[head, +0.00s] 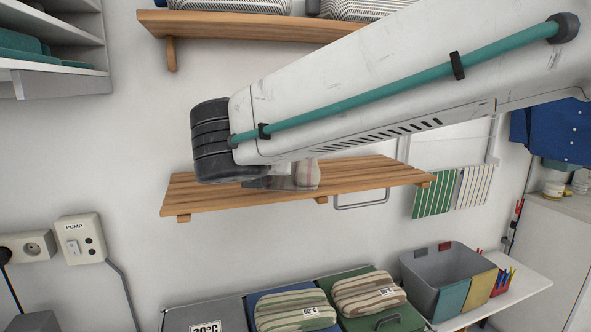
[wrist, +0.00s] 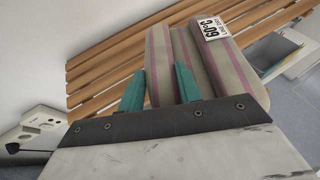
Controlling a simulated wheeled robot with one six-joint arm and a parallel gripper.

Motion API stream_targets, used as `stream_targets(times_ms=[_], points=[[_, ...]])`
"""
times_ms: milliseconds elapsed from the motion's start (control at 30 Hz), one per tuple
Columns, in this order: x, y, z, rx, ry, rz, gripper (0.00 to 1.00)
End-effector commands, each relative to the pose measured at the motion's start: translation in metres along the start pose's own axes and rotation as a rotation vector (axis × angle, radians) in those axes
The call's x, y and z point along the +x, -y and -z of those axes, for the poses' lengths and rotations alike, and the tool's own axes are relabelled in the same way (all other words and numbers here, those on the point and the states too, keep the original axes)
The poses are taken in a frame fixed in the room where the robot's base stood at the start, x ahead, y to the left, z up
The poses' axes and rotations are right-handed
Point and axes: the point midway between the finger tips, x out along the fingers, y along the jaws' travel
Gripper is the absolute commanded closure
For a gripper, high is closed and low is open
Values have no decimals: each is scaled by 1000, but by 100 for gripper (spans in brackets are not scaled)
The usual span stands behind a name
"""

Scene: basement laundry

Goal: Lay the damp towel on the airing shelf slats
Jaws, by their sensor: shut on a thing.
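The damp towel (wrist: 232,75) is a folded grey-beige roll with mauve stripes and a white 60°C tag, seen in the wrist view. My gripper (wrist: 160,88) has its teal fingers shut on the towel's near part. The airing shelf (wrist: 115,62) shows its wooden slats behind and beneath the towel. In the head view the shelf (head: 205,197) is on the wall, and a small part of the towel (head: 307,174) shows over its slats below my arm. My fingers are hidden there. I cannot tell whether the towel touches the slats.
An upper wooden shelf (head: 240,27) holds striped bundles. Below are lidded bins with striped towels (head: 295,309) and a grey crate (head: 440,268). A metal rail (head: 362,204) and green-striped cloth (head: 436,195) hang at right. The airing shelf's left end looks bare.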

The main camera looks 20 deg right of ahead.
Motion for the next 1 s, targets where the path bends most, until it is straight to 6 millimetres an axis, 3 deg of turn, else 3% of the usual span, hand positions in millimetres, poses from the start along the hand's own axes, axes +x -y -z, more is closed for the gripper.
stream_targets(times_ms=[167,500,700,867,1000], points=[[14,2,-4,0,0,1,89],[99,19,-30,0,-2,4,89],[139,27,-42,1,-1,3,89],[152,29,-46,-1,0,1,89],[158,29,-30,-3,-2,0,89]])
